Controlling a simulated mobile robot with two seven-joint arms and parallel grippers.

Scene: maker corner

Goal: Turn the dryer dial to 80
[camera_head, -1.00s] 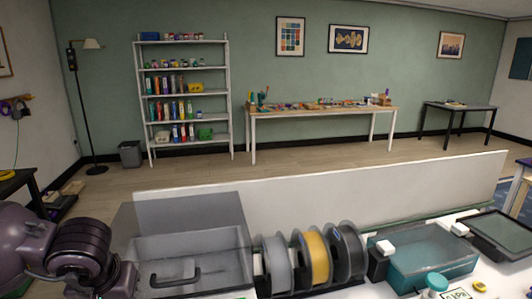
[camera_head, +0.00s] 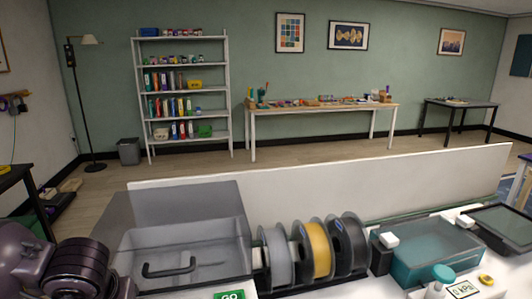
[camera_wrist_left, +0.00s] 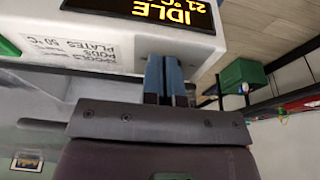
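The dryer's pale front panel (camera_wrist_left: 100,52) fills the upper left of the left wrist view, upside down. Its display (camera_wrist_left: 175,12) reads IDLE and 21 °C. A printed label on it lists spools, pods and plates, with 50 °C readable. The two blue-grey fingers of my left gripper (camera_wrist_left: 165,80) are close together in front of this panel, with only a thin dark gap. I cannot make out the dial or tell whether they touch it. In the head view a clear grey lid with a dark handle (camera_head: 168,270) is beside my left arm. My right gripper is not in view.
Several filament spools (camera_head: 318,250) stand right of the lid. A teal bin (camera_head: 435,250) and dark tray (camera_head: 500,228) are further right. A green GO sign (camera_head: 230,295) is at the front edge. A low white partition (camera_head: 330,185) runs behind.

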